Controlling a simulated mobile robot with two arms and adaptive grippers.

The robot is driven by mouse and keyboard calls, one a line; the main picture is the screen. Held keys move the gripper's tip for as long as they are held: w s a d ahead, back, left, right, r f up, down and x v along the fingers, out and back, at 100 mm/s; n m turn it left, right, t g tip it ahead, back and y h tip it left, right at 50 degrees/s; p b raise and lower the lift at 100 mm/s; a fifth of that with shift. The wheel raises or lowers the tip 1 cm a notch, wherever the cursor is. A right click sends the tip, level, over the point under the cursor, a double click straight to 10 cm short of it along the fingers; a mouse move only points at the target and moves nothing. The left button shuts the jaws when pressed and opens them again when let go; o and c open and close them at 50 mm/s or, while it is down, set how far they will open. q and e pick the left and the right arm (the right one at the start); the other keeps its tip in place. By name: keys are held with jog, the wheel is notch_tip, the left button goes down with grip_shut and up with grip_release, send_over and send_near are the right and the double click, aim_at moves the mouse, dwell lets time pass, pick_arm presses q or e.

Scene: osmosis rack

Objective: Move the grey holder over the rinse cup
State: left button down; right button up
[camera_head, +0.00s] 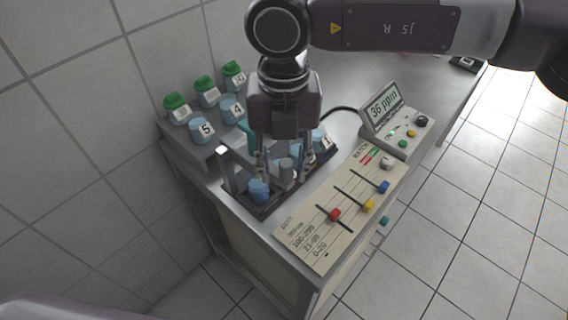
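My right gripper (277,168) points down over the dark tray (262,210) at the near end of the bench. Its two fingers are apart, with grey parts of the rack between and behind them. A small grey cylinder (287,171), perhaps the grey holder, stands close to the fingertips; I cannot tell whether they touch it. A blue cup (258,191) sits just below the left fingertip. I cannot tell whether it is the rinse cup. The gripper and arm hide much of the rack. My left gripper is not in view.
Green-capped bottles (177,108) and numbered blue cups (202,130) stand on a grey stepped shelf at the left. A slider panel (335,215) lies right of the tray. A meter (385,106) reading 36 ppm stands behind it. The bench top beyond is mostly clear.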

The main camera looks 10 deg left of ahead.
jog(key=shift+d, duration=0.1)
jog(key=shift+w+r, duration=0.1)
jog(key=shift+r, duration=0.05)
notch_tip(320, 180, up, 12)
dwell(0.3)
jog(key=shift+f, duration=0.25)
